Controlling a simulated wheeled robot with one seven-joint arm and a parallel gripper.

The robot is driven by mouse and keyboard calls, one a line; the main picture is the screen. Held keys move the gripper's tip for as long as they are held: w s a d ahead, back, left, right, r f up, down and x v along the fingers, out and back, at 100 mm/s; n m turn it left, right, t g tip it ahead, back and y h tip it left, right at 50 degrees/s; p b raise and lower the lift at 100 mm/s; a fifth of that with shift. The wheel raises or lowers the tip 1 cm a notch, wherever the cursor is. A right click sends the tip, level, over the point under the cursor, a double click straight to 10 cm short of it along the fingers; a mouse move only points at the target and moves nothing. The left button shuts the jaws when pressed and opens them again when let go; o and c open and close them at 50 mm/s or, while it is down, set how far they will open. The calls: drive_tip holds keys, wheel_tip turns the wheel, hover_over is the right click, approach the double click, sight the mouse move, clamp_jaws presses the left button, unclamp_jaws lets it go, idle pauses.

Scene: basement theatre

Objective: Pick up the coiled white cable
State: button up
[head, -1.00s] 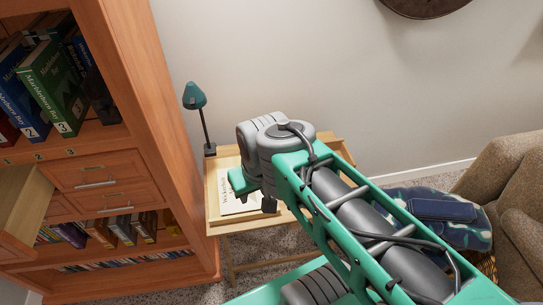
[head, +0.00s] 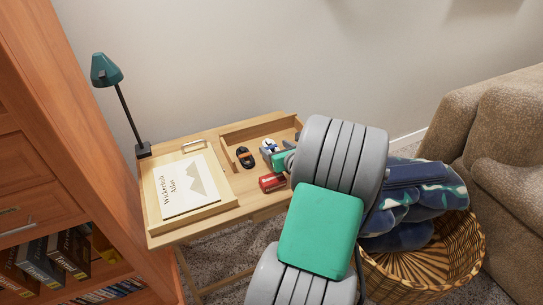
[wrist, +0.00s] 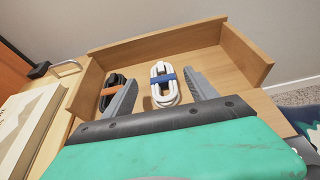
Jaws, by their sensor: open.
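The coiled white cable (wrist: 163,84), with a blue band around it, lies on the desk in front of the raised wooden back edge. In the head view the white cable (head: 268,146) is small and partly hidden by my gripper. My gripper (wrist: 160,88) is open in the wrist view, with one grey finger on each side of the white cable in the picture. I cannot tell how far above it the fingers are. A coiled black cable (wrist: 111,92) with an orange band lies to the left, partly behind the left finger.
A red object (head: 272,182) lies near the desk's front edge. A tray with a book (head: 180,187) and a teal lamp (head: 107,72) are at the left. A wicker basket (head: 440,262) with blue fabric stands on the right. A raised wooden rim (wrist: 150,48) closes the back.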

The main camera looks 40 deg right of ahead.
sight(270, 144)
drive_tip(key=b+x, duration=0.1)
drive_tip(key=x, duration=0.5)
drive_tip(key=shift+w+d+f+b, duration=0.1)
drive_tip(key=shift+d+f+b, duration=0.05)
drive_tip(key=shift+f+b, duration=0.15)
drive_tip(key=shift+r, duration=0.15)
drive_tip(key=shift+c, duration=0.5)
clamp_jaws()
